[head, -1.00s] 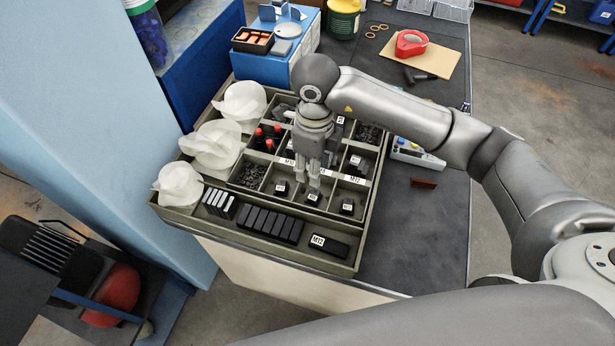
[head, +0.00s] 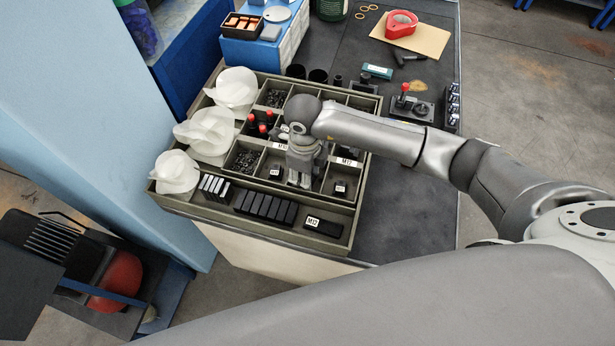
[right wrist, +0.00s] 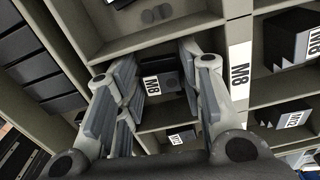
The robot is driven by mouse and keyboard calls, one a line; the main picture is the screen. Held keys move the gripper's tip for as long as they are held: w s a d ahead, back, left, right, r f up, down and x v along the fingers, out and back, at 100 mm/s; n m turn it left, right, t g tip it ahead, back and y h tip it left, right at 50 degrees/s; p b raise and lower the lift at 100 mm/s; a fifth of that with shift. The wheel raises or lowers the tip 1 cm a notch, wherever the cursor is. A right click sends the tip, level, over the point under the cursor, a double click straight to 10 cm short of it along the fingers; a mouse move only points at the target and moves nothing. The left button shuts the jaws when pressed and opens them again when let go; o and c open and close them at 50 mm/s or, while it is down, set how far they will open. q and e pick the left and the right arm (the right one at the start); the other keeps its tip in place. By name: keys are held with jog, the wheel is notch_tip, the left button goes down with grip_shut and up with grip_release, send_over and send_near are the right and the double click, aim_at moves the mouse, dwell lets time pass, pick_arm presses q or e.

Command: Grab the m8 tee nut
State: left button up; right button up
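The m8 tee nut (right wrist: 158,82) is a small black block with a white M8 label. In the right wrist view it lies in a tray compartment, between the two fingers of my right gripper (right wrist: 160,90). The gripper is open, with a finger on either side of the nut; I see no clear contact. In the head view my right gripper (head: 299,182) points down into the sorting tray (head: 265,230) and hides the nut. A matching M8 label (right wrist: 240,72) sits on the divider beside it. My left gripper is in neither view.
Similar labelled black nuts sit in neighbouring compartments (right wrist: 292,38), with thin dividers close around my fingers. The front tray row holds black bars (head: 265,207) and an M12 block (head: 323,224). White crumpled shapes (head: 176,172) line the left.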

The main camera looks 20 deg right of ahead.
jog(key=c, duration=0.7)
jog(key=shift+r, duration=0.1)
jog(key=shift+c, duration=0.2)
